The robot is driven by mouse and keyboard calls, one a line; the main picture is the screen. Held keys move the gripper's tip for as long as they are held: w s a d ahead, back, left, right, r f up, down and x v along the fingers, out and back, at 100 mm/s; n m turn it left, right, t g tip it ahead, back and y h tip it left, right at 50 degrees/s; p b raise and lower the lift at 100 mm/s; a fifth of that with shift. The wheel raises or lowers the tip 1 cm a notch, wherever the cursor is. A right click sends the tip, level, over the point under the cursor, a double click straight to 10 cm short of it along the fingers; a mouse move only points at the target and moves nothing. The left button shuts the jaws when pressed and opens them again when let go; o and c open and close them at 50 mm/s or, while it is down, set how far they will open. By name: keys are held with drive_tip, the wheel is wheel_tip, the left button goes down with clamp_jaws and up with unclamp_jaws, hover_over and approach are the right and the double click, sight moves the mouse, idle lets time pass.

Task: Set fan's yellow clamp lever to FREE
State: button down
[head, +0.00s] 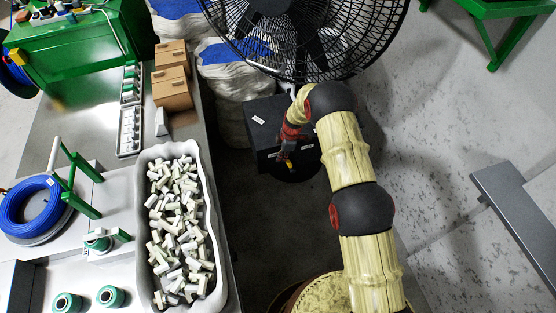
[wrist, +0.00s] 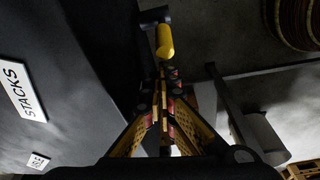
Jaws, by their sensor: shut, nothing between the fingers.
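The yellow clamp lever (wrist: 165,42) shows in the wrist view as a short rounded handle hanging from a dark pivot (wrist: 154,17), just beyond my fingertips. My gripper (wrist: 165,80) is shut and empty, its tips pointing at the lever's lower end; I cannot tell whether they touch it. In the head view my gripper (head: 287,152) is beside the black box under the fan (head: 310,30), where the lever is too small to make out clearly. The words on the clamp's setting are not readable.
A black box (head: 262,130) with white labels stands close to my gripper; one label (wrist: 22,90) reads STACKS. Left is a bench with a tray of grey-white blocks (head: 180,235), a blue cable coil (head: 30,205) and brown boxes (head: 172,80). Open floor lies right.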

drive_tip(key=d+b, duration=0.1)
drive_tip(key=d, duration=0.1)
drive_tip(key=w+d+b, duration=0.1)
drive_tip(key=d, duration=0.2)
drive_tip(key=w+d+b, duration=0.1)
drive_tip(key=d+b, duration=0.1)
drive_tip(key=d, duration=0.1)
drive_tip(key=shift+w+d+r, duration=0.1)
drive_tip(key=shift+w+r, duration=0.1)
drive_tip(key=shift+r, duration=0.15)
drive_tip(key=shift+w+d+f+b, duration=0.2)
drive_tip(key=shift+d+f+b, duration=0.1)
drive_tip(key=shift+d, duration=0.35)
drive_tip(key=shift+w+d+f+b, duration=0.2)
drive_tip(key=shift+d+b, duration=0.1)
drive_tip(key=shift+d, duration=0.3)
drive_tip(key=shift+d+r, duration=0.1)
